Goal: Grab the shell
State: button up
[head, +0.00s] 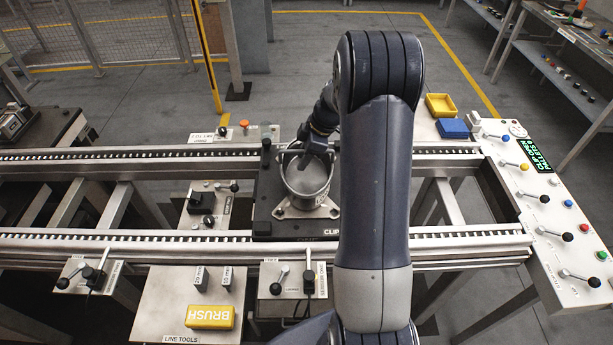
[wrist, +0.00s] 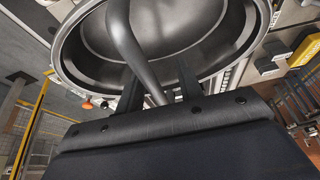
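The shell (head: 306,178) is a round grey metal vessel with an open top and a curved bail handle. It stands upright on a dark pallet (head: 264,226) on the conveyor, above a flanged base plate. My gripper (head: 318,153) is at the shell's top, near the handle. In the wrist view, the shell (wrist: 190,28) fills the top, and its round handle bar (wrist: 127,40) runs down between the two fingers of my gripper (wrist: 159,72). The fingers are apart, with a visible gap on the bar's right side. My arm hides part of the pallet's right side.
Conveyor rails (head: 120,240) run across in front and behind. Yellow (head: 440,105) and blue (head: 453,128) bins stand behind right. A control panel (head: 548,205) is at the right.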

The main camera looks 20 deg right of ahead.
jog(key=shift+f, duration=0.1)
jog(key=shift+c, duration=0.5)
grip_shut()
dwell(1.1)
jog(key=shift+w, duration=0.1)
